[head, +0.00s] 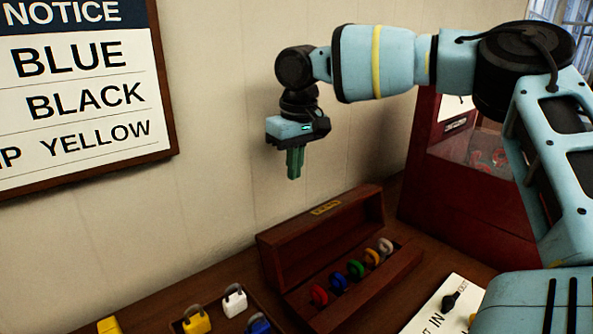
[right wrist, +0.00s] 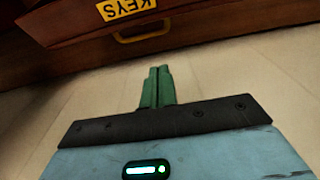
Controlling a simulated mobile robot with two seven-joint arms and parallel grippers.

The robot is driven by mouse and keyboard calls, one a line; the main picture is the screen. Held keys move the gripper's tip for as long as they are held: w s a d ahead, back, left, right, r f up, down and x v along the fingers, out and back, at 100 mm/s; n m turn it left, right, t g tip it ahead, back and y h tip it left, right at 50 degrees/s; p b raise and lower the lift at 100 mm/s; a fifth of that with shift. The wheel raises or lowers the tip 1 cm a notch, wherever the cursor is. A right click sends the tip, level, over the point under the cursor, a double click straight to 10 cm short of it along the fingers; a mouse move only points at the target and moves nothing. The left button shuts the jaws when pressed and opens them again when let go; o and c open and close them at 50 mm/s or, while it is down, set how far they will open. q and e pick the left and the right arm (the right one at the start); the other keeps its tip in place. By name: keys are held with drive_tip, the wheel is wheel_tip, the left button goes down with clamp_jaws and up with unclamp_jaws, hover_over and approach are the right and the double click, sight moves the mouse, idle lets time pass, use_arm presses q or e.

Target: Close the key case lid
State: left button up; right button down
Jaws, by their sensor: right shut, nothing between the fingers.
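The key case is a dark red-brown wooden box on the table. Its lid (head: 345,218) stands raised at the back, with a yellow label on its upper edge. Several coloured round key tags lie in a row in the case's lower part (head: 395,272). My right gripper (head: 294,178) is shut and empty, pointing down above and to the left of the lid, apart from it. In the right wrist view the shut fingers (right wrist: 158,72) point toward the lid (right wrist: 75,20), which shows its yellow KEYS label and a brass handle. My left gripper is not in view.
White, yellow and blue padlocks (head: 234,300) stand left of the case. A red cabinet with a glass front (head: 430,200) is behind it to the right. A notice board (head: 85,90) hangs on the wall.

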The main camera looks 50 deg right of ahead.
sight(322, 227)
drive_tip(key=f, duration=0.2)
drive_tip(key=s+f, duration=0.1)
drive_tip(key=f, duration=0.1)
drive_tip(key=s+f, duration=0.1)
drive_tip(key=f, duration=0.2)
drive_tip(key=shift+a, duration=0.1)
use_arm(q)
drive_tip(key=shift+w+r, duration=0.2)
use_arm(e)
drive_tip(key=shift+s, duration=0.5)
use_arm(q)
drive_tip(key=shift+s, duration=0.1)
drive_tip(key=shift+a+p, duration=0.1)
drive_tip(key=shift+p, duration=0.25)
use_arm(e)
drive_tip(key=shift+r, duration=0.1)
